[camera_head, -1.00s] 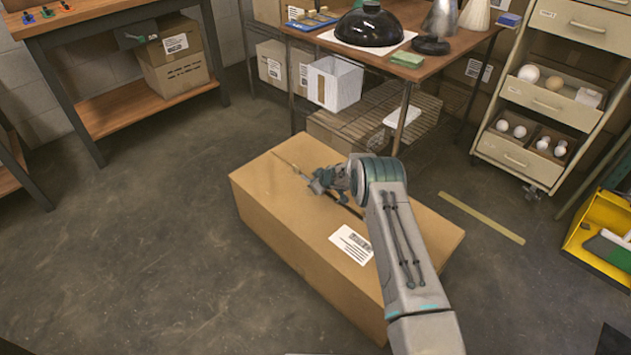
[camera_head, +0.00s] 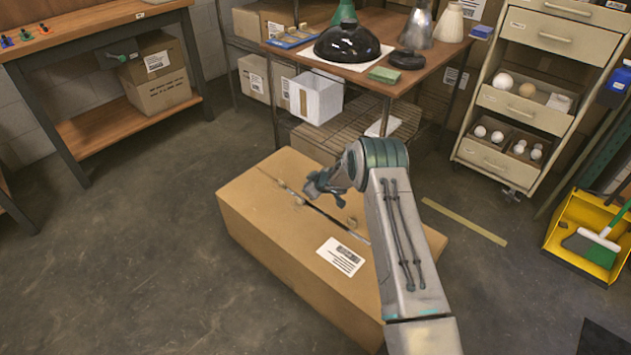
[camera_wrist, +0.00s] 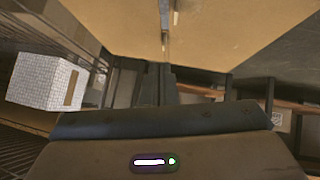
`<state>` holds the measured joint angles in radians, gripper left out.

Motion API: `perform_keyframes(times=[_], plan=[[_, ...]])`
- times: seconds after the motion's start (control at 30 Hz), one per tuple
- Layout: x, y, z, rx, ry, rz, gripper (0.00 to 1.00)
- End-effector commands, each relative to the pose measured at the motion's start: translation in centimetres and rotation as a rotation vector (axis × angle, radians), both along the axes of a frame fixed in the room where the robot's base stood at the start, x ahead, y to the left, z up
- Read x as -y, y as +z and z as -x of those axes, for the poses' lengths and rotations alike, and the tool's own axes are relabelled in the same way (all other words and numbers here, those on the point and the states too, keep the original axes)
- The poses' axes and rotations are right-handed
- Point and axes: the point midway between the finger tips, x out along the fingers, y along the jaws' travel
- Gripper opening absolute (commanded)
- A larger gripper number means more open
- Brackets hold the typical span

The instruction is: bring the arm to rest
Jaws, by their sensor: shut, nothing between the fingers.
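My arm reaches up from the lower right and bends at a teal-ringed joint over a large cardboard box. My gripper (camera_head: 311,187) is at the arm's far end, above the top of the cardboard box (camera_head: 255,213). Its fingers are small in the head view and look empty. In the wrist view, the dark gripper fingers (camera_wrist: 157,88) are close together, with the box's tan face (camera_wrist: 240,35) beyond them. I cannot tell the exact gap between gripper and box.
A worktable (camera_head: 440,65) behind the box bears a black lamp shade (camera_head: 347,40) and other parts. A drawer cabinet (camera_head: 525,100) stands at the right, a yellow dustpan (camera_head: 575,235) near it. A wooden bench (camera_head: 110,15) is at the left. Floor left of the box is clear.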

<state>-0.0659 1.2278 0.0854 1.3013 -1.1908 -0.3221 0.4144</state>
Motion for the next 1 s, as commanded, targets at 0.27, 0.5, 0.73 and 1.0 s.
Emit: perform_keyframes(times=[0.27, 0.5, 0.73, 1.0], plan=[[1.9, 2.5, 1.6, 0.0, -0.001, 0.001, 0.0], [2.2, 3.0, 1.9, 0.001, -0.003, 0.001, 0.0], [4.0, 9.5, 1.6, 0.01, -0.08, 0.039, 0.0], [8.8, 23.5, 4.1, -0.015, -0.289, 0.117, 0.0]])
